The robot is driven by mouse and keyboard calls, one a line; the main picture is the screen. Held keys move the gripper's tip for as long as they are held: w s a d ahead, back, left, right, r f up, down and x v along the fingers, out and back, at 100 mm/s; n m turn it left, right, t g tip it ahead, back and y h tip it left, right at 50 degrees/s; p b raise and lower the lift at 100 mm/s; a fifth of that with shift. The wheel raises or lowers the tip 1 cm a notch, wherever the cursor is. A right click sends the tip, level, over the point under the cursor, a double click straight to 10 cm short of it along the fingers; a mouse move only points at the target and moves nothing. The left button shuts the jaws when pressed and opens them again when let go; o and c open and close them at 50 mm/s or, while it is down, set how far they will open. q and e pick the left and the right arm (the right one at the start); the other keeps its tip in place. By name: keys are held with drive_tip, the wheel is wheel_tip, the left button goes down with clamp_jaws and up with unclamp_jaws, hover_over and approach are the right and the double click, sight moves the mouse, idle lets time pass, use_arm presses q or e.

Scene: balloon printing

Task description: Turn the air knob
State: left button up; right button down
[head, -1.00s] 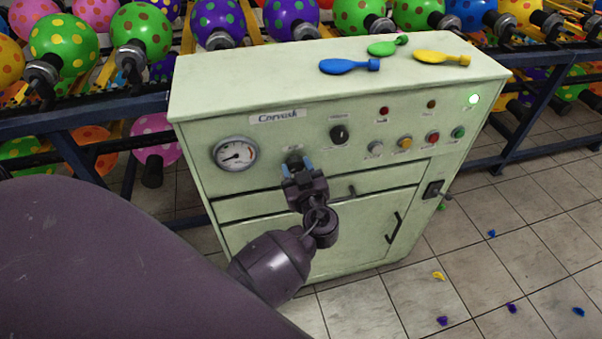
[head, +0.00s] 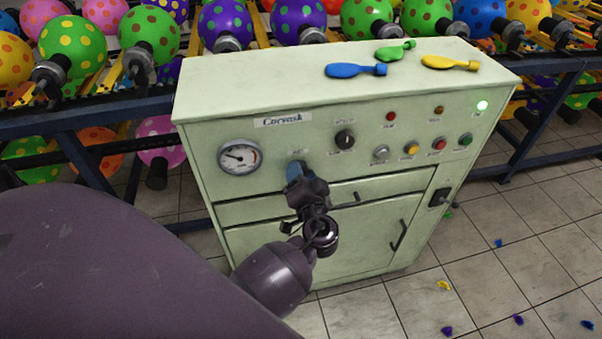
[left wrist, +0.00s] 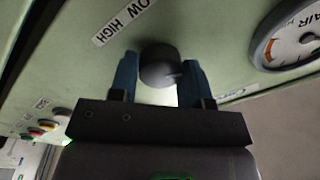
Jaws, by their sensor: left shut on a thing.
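The dark round air knob (left wrist: 158,66) sits on the pale green panel, between the blue fingertips of my left gripper (left wrist: 157,80) in the left wrist view. The fingers are shut on its sides. In the head view my left gripper (head: 296,172) is at the panel front, right of the gauge, and hides the knob. The pressure gauge (head: 240,156) is round with a white face; it also shows in the left wrist view, marked AIR (left wrist: 288,38). My right gripper is in neither view.
The green cabinet (head: 340,85) has another black knob (head: 344,139), several coloured buttons and a lit green lamp (head: 482,106). Blue (head: 355,70), green (head: 395,51) and yellow (head: 450,63) flat balloons lie on top. Racks of dotted balloons stand behind. Scraps dot the tiled floor.

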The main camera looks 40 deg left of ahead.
use_arm(q)
drive_tip(key=m+p, duration=0.1)
drive_tip(key=m, duration=0.4)
drive_tip(key=shift+t, duration=0.3)
drive_tip(key=shift+f+m, duration=0.1)
drive_tip(key=shift+m, duration=0.4)
drive_tip(key=o, duration=0.9)
drive_tip(key=v, duration=1)
drive_tip(key=shift+s+d+r+b, duration=0.2)
drive_tip(key=shift+s+d+b, duration=0.05)
drive_tip(key=shift+s+b, duration=0.15)
